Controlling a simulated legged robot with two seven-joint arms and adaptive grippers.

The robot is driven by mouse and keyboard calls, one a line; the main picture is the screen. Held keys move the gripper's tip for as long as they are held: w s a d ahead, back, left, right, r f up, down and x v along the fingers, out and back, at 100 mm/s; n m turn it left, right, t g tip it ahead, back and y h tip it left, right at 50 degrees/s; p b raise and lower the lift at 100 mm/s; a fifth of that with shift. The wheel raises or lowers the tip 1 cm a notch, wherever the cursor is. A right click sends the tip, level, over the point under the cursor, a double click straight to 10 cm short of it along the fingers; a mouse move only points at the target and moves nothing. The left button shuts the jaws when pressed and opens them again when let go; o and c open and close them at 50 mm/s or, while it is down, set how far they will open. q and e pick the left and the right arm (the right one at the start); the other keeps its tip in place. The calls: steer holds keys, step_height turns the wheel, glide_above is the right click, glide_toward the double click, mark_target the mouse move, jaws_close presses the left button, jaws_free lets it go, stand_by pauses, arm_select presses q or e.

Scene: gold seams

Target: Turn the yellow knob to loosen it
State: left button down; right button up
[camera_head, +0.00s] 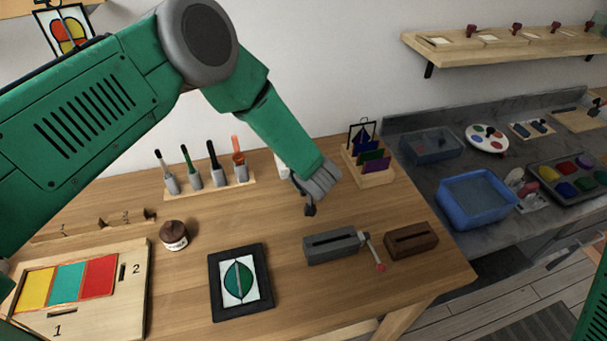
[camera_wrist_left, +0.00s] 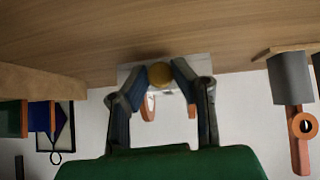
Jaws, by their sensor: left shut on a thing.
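The yellow knob (camera_wrist_left: 160,75) is round and sits between the two fingers of my left gripper (camera_wrist_left: 157,88) in the left wrist view. The fingers are shut on it from both sides. A pale block or plate shows behind the knob. In the head view my left gripper (camera_head: 312,200) points down at the back of the wooden table (camera_head: 300,285), left of the rack of coloured cards. The knob is hidden there behind my gripper. My right gripper is not in view; only a piece of my green right arm shows at the lower right edge.
A tool stand (camera_head: 210,188) with several upright tools is left of my gripper. The card rack (camera_head: 372,178) stands close on its right. A grey slotted block (camera_head: 335,246), a brown slotted block (camera_head: 411,240), a black-framed leaf picture (camera_head: 240,281) and a brown-lidded jar (camera_head: 174,236) lie nearer the front.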

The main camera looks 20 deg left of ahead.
arm_select(q)
steer(key=shift+n+t+h, duration=0.3)
stand_by(0.5)
steer(key=c, duration=1.6)
jaws_free()
steer(key=shift+c, duration=0.2)
steer(key=shift+w+f, duration=0.1)
steer(key=shift+f, duration=0.05)
steer(key=v, duration=1.1)
steer(key=shift+s+r, duration=0.3)
steer(key=shift+o, duration=0.4)
